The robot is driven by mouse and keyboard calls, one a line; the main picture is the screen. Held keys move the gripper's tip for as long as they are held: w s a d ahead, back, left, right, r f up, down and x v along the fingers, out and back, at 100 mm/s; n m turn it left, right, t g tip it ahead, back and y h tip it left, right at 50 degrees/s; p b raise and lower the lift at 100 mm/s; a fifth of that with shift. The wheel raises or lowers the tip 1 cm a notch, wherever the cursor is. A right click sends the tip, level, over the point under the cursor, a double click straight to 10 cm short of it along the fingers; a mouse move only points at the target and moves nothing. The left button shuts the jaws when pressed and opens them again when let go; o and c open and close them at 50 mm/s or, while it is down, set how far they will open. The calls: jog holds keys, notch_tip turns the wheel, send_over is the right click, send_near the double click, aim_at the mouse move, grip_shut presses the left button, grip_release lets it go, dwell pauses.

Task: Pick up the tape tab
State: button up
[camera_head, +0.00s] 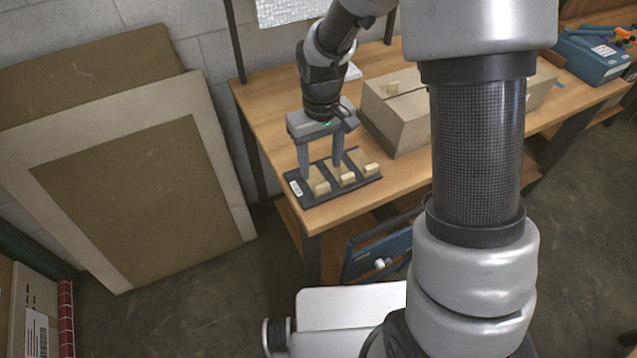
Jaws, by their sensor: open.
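Several small tan tape tabs (346,178) stand in a row on a flat dark tray (303,199) near the left front edge of the wooden table. The tray has a white label on its left end. My gripper (320,168) points down over the tray with its two fingers apart. The left fingertip is near the left tab, and the right fingertip is over the back part of the tray. No tab is visibly held. I cannot tell whether a finger touches the tray.
A cardboard box (393,120) with a small tan piece on top stands right of the tray. A blue case (590,55) lies at the table's far right. The wooden tabletop (272,95) is bare left of my gripper. Large boards (140,190) lean on the wall.

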aim_at(323, 187)
notch_tip(323, 187, down, 3)
jog(key=shift+r, duration=0.1)
jog(key=shift+w+d+f, duration=0.1)
jog(key=shift+d+f, duration=0.05)
jog(key=shift+f, duration=1.15)
jog(key=shift+w+d+f, duration=0.1)
jog(key=shift+d+f, duration=0.05)
jog(key=shift+f, duration=1.15)
jog(key=c, duration=1.1)
jog(key=shift+r, duration=5.05)
jog(key=shift+c, duration=0.2)
